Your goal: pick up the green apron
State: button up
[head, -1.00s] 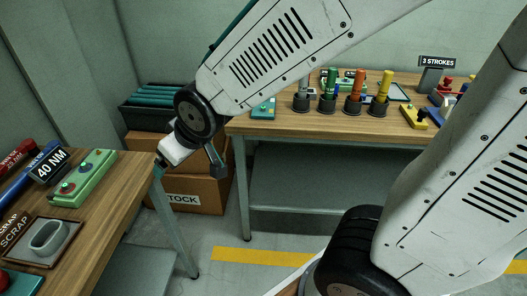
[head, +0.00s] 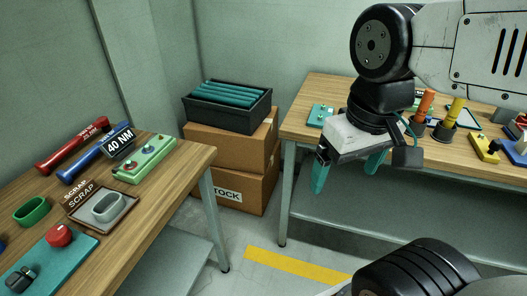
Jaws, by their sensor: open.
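I cannot make out a green apron for certain in the head view. Several long teal rolls (head: 235,96) lie side by side in a black crate (head: 222,118), and I cannot tell if they are cloth. My gripper (head: 347,172) hangs in the air right of the crate, in front of the back table, pointing down. Its two teal fingers are apart with nothing between them.
The crate stands on stacked cardboard boxes (head: 232,150) between two wooden tables. The left table (head: 165,188) bears red and blue tools, a green button box (head: 145,158), a green ring (head: 31,211) and a scrap tray. The back table (head: 310,92) holds coloured handles.

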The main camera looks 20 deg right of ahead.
aim_at(33, 212)
jog(key=u, duration=1.3)
jog(key=k, duration=0.55)
jog(key=z, duration=0.6)
jog(key=i, duration=1.45)
jog(key=u, duration=0.55)
